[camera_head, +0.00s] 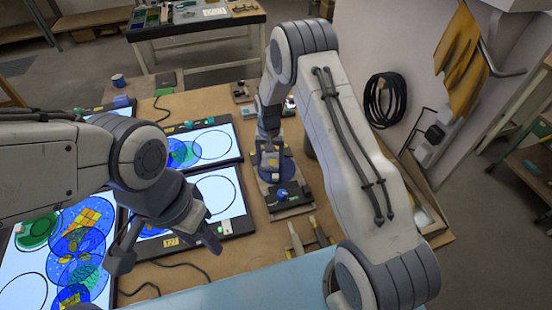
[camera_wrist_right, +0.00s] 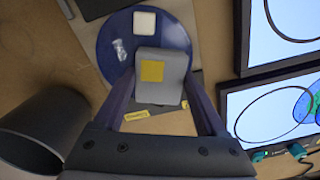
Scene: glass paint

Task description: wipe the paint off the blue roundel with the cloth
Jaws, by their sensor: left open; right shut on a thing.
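The blue roundel (camera_head: 288,168) lies flat on a stand in the middle of the bench. In the right wrist view the roundel (camera_wrist_right: 108,42) shows a whitish smear and a pale square patch. My right gripper (camera_head: 269,148) is over the roundel, pointing down. In its wrist view the gripper (camera_wrist_right: 158,92) is shut on a grey pad with a yellow square, seemingly the cloth (camera_wrist_right: 160,58). The pad covers part of the roundel; I cannot tell whether it touches the glass. My left gripper (camera_head: 165,246) is open and empty, left of the stand.
Lit panels (camera_head: 212,140) with glass roundels stand on the left of the bench. A dark block with a blue knob (camera_head: 283,193) is just in front of the roundel. Brushes (camera_head: 297,243) lie nearer. In the wrist view, a dark cup (camera_wrist_right: 45,125) stands close to the right gripper.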

